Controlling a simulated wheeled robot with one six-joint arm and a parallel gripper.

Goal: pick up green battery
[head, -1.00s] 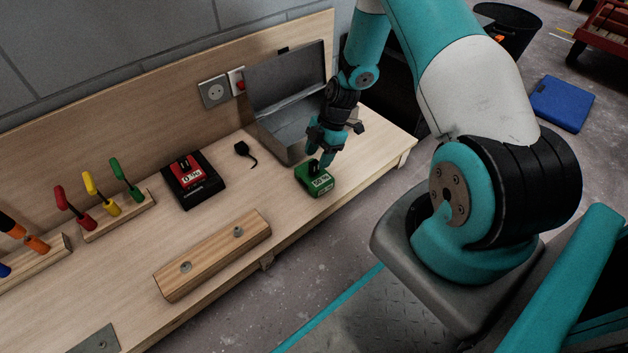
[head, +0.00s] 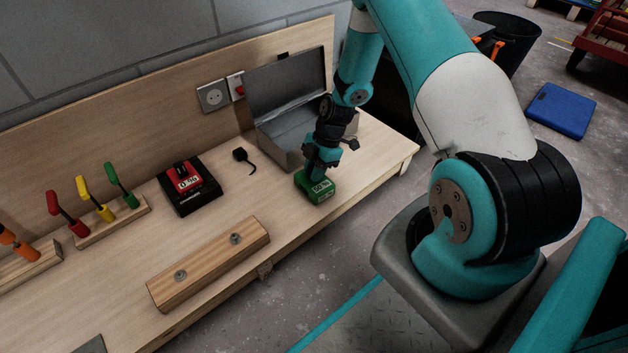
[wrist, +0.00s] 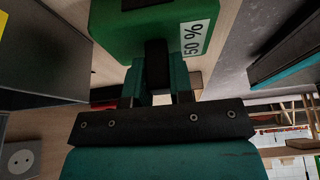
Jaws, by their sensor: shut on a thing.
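The green battery (head: 318,190) is a small block with a white label and sits at the right part of the wooden bench, in front of the open grey metal box. In the wrist view the battery (wrist: 125,38) fills the top, and its label reads 50 %. My gripper (head: 318,172) is right above the battery in the head view. In the wrist view my gripper (wrist: 157,68) is shut on the battery's dark upper part. I cannot tell whether the battery's underside touches the bench.
The open grey metal box (head: 290,133) stands close behind my gripper. A red battery (head: 187,178) sits on a black charger (head: 193,198). A wooden batten (head: 208,265) lies along the front of the bench. Coloured-handled tools (head: 97,205) stand in a rack at left.

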